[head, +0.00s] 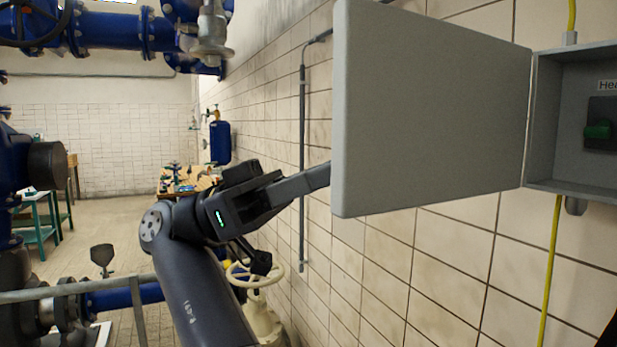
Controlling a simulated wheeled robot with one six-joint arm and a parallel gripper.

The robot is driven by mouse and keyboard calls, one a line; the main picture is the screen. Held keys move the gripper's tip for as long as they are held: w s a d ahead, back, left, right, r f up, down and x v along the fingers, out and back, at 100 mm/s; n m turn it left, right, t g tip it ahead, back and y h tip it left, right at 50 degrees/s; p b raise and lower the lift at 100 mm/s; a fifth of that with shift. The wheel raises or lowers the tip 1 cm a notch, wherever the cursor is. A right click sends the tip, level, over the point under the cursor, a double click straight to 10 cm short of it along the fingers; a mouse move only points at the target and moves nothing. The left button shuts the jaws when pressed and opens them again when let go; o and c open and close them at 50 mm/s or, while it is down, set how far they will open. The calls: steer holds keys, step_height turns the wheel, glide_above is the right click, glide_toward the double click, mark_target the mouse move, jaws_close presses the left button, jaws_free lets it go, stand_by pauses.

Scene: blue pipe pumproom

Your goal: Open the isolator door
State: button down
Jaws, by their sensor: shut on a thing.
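The isolator door (430,110) is a grey panel in the head view, swung wide open and standing out from the wall. Its hinge side is at the right, along the grey isolator box (560,187). A green switch (598,131) on a dark plate shows inside the box, under a partly cut-off label. My gripper (318,178) reaches the door's free left edge from the left. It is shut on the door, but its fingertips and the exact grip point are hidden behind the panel.
A tiled wall (470,245) runs along the right, with a grey conduit (302,160) and a yellow cable (549,270). A cream handwheel valve (254,275) stands below my arm. Blue pipes (115,32) fill the upper left. A cluttered workbench (190,181) stands further back.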

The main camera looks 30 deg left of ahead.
steer(key=shift+w+d, duration=0.25)
steer(key=shift+w, duration=0.05)
steer(key=c, duration=1.3)
jaws_free()
steer(key=shift+w+d, duration=0.15)
steer(key=shift+w, duration=0.15)
steer(key=shift+o, duration=0.2)
